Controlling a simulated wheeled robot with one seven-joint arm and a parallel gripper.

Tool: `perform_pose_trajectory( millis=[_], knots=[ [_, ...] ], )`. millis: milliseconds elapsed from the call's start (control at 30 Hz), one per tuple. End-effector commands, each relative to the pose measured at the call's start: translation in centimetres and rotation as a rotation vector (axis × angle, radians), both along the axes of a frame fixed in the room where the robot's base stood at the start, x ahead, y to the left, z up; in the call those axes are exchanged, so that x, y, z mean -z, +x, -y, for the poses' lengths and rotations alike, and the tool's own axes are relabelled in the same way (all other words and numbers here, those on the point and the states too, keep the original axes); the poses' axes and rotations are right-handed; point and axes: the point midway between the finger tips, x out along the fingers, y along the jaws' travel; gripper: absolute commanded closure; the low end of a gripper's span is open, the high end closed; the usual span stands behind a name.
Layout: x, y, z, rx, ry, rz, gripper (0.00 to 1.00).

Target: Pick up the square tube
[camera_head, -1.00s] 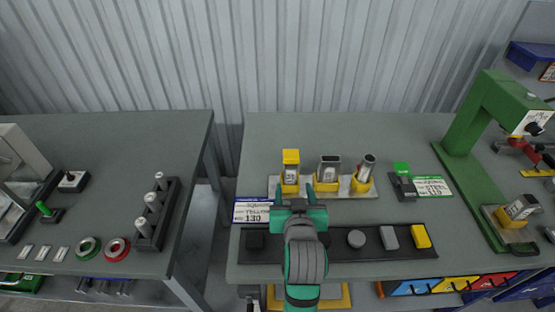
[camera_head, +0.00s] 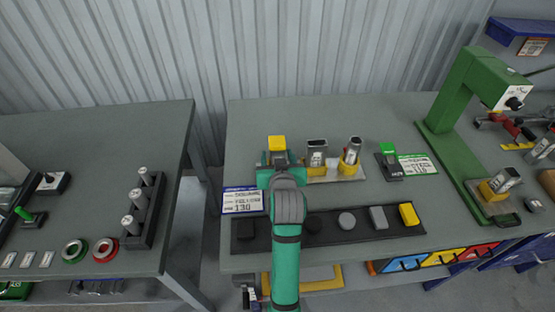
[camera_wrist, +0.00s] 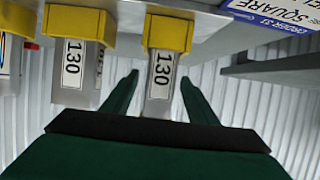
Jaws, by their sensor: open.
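The leftmost tube (camera_head: 277,143), with a yellow cap, stands upright in the rack. In the wrist view, which looks upside down, this tube (camera_wrist: 162,92) is slim and grey, with a 130 label, in a yellow holder. My gripper (camera_head: 277,160) is open around it; in the wrist view my gripper (camera_wrist: 159,78) has one finger on each side, with gaps visible. My palm hides the cap there. A wider rectangular tube (camera_head: 317,147), also labelled 130, stands to the right, then a round tube (camera_head: 353,146). The card (camera_head: 243,200) reads square, yellow and 130.
A dark strip (camera_head: 262,246) with several blocks lies in front of the rack, under my arm. A second table (camera_head: 90,120) is at left, across a gap.

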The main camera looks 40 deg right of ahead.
Motion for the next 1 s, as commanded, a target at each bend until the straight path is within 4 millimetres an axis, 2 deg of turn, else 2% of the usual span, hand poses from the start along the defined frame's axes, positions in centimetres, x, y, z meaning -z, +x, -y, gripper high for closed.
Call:
perform_pose_trajectory(
  millis=[100, 333, 367, 533, 567, 833, 1000],
  knots=[
    [0.3, 0.7, 0.4, 0.000, -0.001, 0.001, 0.47],
    [0.3, 0.8, 0.4, -0.001, -0.001, 0.001, 0.47],
    [0.3, 0.7, 0.4, 0.000, -0.001, 0.000, 0.52],
    [0.3, 0.7, 0.5, 0.002, -0.001, 0.000, 0.92],
    [0.3, 0.6, 0.5, 0.002, -0.001, 0.000, 0.95],
    [0.1, 0.6, 0.6, 0.002, -0.002, 0.002, 0.95],
    [-1.9, 0.7, 0.5, 0.002, -0.004, 0.005, 0.95]
  ],
)
